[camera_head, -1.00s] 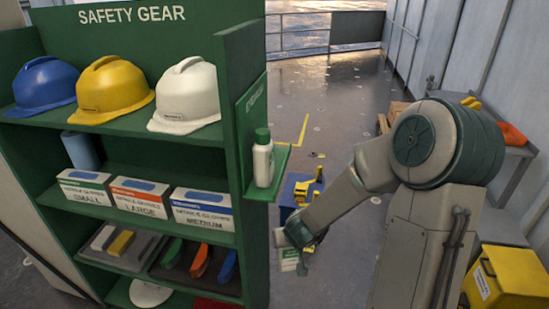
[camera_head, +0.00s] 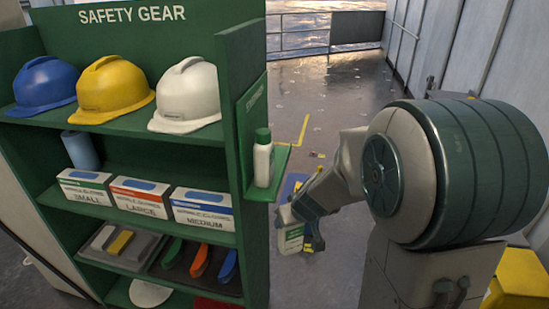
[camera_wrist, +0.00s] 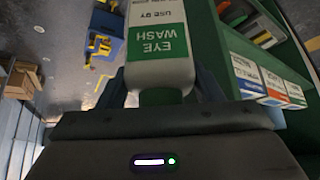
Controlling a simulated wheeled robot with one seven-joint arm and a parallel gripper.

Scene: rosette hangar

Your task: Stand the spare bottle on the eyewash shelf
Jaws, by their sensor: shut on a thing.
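In the head view, my gripper (camera_head: 291,215) is shut on a white bottle with a green label (camera_head: 290,238). It holds the bottle in the air, below and to the right of the small eyewash shelf (camera_head: 282,160). In the wrist view, the held bottle (camera_wrist: 158,45) reads "EYE WASH" upside down, with its green neck (camera_wrist: 160,97) at the jaws. The fingertips are largely hidden. Another white bottle with a green cap (camera_head: 263,160) stands upright on the eyewash shelf, which is fixed to the side of the green cabinet.
The green safety gear cabinet (camera_head: 226,105) fills the left, with a white helmet (camera_head: 184,97) and glove boxes (camera_head: 203,208). A blue and yellow object (camera_wrist: 98,42) is on the floor beyond the held bottle. Open floor (camera_head: 345,115) lies behind.

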